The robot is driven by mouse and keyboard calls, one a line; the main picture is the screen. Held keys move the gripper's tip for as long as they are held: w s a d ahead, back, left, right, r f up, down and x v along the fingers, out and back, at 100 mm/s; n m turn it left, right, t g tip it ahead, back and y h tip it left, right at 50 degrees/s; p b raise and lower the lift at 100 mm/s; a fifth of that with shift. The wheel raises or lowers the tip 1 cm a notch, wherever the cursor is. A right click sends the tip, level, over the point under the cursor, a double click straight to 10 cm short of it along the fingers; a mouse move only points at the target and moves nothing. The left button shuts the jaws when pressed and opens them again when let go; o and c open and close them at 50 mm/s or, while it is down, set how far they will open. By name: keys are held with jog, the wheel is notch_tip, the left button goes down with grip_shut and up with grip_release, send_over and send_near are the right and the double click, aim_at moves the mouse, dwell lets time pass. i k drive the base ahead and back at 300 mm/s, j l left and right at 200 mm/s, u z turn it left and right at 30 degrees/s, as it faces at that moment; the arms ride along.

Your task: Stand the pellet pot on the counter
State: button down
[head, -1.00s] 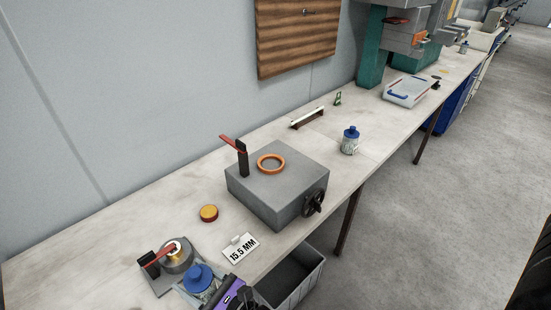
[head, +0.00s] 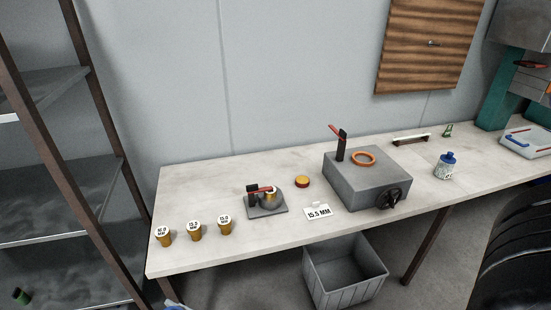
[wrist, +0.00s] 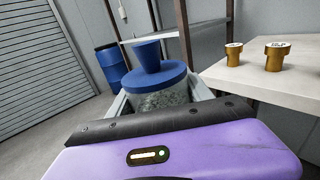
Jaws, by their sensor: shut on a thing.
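In the wrist view the pellet pot (wrist: 166,101) has a speckled grey-green body and a blue lid with a flared blue knob. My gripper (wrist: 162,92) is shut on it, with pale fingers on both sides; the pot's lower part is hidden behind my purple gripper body. The pot is off to the left of the counter end, apart from it. In the head view only a scrap of blue and grey shows at the bottom edge. The counter (head: 200,179) is a long pale top, with bare surface at its left end.
Several brass dies, one a labelled die (head: 194,231), stand along the counter's front left. A die holder (head: 268,210), a grey block (head: 365,182) and another blue-capped jar (head: 445,167) stand further right. A shelf rack (head: 65,155) is at left; a grey bin (head: 343,270) is below.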

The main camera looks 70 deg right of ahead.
aim_at(456, 167)
jog(key=k+l+u, duration=0.1)
jog(key=k+u, duration=0.85)
jog(key=k, duration=0.45)
jog(key=k+l+z, duration=0.1)
jog(key=k+z, duration=0.2)
jog(key=k, duration=0.15)
jog(key=k+z, duration=0.1)
jog(key=z, duration=0.4)
jog(key=k+l+z, duration=0.1)
jog(key=z, duration=0.35)
jog(key=k+l+z, duration=0.1)
jog(key=z, duration=0.4)
